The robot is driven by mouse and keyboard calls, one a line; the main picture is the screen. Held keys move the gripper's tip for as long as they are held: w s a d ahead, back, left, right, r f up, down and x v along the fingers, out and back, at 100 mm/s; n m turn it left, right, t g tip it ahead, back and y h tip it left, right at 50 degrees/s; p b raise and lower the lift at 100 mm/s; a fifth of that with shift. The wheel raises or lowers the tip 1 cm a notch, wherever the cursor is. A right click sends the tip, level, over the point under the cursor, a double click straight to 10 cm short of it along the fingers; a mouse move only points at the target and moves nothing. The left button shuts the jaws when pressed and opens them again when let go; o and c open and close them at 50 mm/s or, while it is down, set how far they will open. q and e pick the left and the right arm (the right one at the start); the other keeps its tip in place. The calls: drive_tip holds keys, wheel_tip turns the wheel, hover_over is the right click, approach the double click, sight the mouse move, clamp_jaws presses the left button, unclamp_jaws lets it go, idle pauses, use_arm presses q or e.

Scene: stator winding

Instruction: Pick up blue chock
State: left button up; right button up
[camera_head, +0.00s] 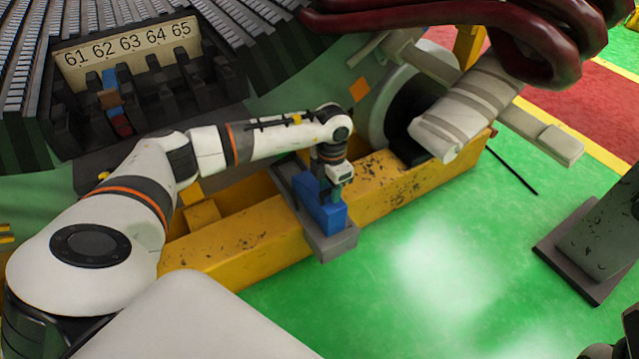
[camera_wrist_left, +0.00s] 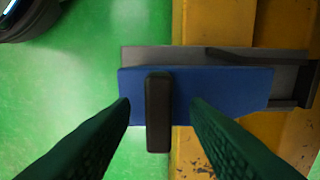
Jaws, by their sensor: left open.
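The blue chock (camera_head: 325,214) sits in a grey tray (camera_head: 338,244) on the yellow beam. In the left wrist view the blue chock (camera_wrist_left: 230,86) lies lengthwise across the picture, with a black bar (camera_wrist_left: 158,112) standing out from it. My left gripper (camera_head: 333,186) is over the chock, pointing down. In the left wrist view its two green fingers (camera_wrist_left: 160,118) are apart, one on each side of the black bar, with gaps between them and the bar. The fingertips hide small parts of the chock's lower edge. My right gripper is not in view.
The yellow beam (camera_head: 240,250) runs under the tray. A stator with slots numbered 61 to 65 (camera_head: 130,55) stands at the back left. Dark red coils (camera_head: 470,30) hang at the top right. A wrapped grey bundle (camera_head: 470,105) lies at the right. Green floor (camera_head: 440,260) is clear in front.

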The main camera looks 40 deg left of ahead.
use_arm(q)
drive_tip(key=shift+f, duration=0.9)
drive_tip(key=shift+c, duration=0.3)
drive_tip(key=shift+r, duration=0.1)
clamp_jaws()
